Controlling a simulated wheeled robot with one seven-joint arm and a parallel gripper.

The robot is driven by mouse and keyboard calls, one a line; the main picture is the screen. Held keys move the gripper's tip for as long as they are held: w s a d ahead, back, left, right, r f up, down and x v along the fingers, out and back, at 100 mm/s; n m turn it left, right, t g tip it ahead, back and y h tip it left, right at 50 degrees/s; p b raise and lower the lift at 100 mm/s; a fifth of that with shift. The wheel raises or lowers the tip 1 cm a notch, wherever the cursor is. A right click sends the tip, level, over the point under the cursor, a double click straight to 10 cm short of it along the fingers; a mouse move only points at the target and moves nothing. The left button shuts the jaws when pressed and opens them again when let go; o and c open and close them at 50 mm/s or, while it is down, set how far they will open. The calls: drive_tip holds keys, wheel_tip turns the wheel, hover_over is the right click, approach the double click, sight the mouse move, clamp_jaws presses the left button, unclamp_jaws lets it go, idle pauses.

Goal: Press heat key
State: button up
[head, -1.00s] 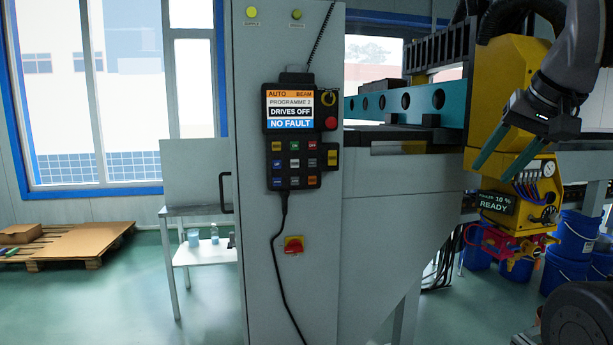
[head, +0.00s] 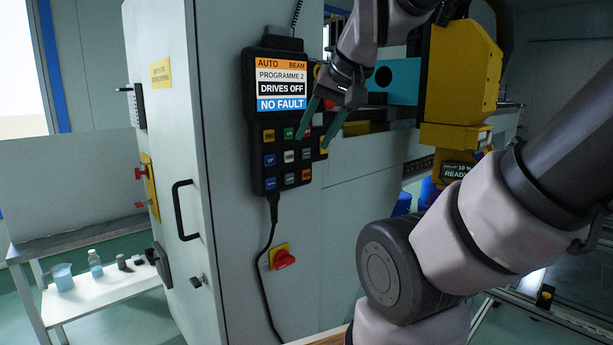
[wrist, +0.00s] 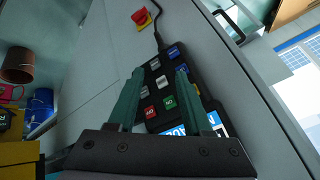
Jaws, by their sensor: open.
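The black control pendant (head: 254,130) hangs on the grey cabinet. Its screen (head: 282,83) reads AUTO, BEAM, PROGRAMME 2, DRIVES OFF, NO FAULT. Below are rows of small coloured keys, with a green key (head: 289,133), a grey key (head: 289,157) and an orange key (head: 306,175); their labels are too small to read, so I cannot tell which is the heat key. My gripper (head: 314,140) is open and empty, its green fingers in front of the pendant's right side, partly hiding keys. The wrist view shows the keypad (wrist: 163,88) between and beyond the fingers; contact is not visible.
A red rotary switch (head: 283,259) sits below the pendant, beside its hanging cable. A cabinet door handle (head: 182,210) stands out at left. The teal beam (head: 395,82) and yellow machine head (head: 462,70) are at right. A white table (head: 100,295) holds bottles.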

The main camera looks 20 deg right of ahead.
clamp_jaws()
drive_tip(key=shift+d, duration=0.1)
idle(1.7)
